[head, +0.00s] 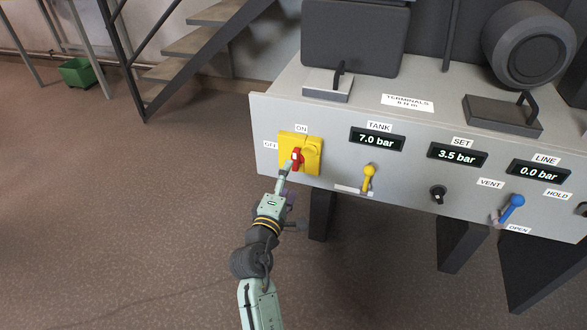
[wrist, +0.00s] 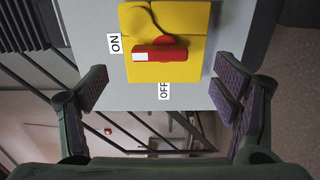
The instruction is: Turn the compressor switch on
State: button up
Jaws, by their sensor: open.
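The compressor switch is a yellow box (head: 314,152) with a red handle (head: 297,157) on the left of the grey panel front. In the wrist view the handle (wrist: 165,53) lies left to right, its white tip towards the ON label (wrist: 115,43). The OFF label (wrist: 165,90) sits below the yellow box in that view. My gripper (head: 287,172) is at the switch in the head view and partly covers it. In the wrist view my gripper (wrist: 163,88) is open, its fingers apart on either side, with nothing between them touching.
Right of the switch are a yellow lever (head: 368,178), a black knob (head: 438,194) and a blue lever (head: 512,207). Displays read TANK 7.0 bar (head: 377,139), SET 3.5 bar (head: 457,155) and LINE 0.0 bar (head: 538,170). The floor to the left is clear before the stairs (head: 190,48).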

jog(key=v, duration=0.5)
jog(key=shift+s, duration=0.1)
jog(key=shift+a, duration=0.1)
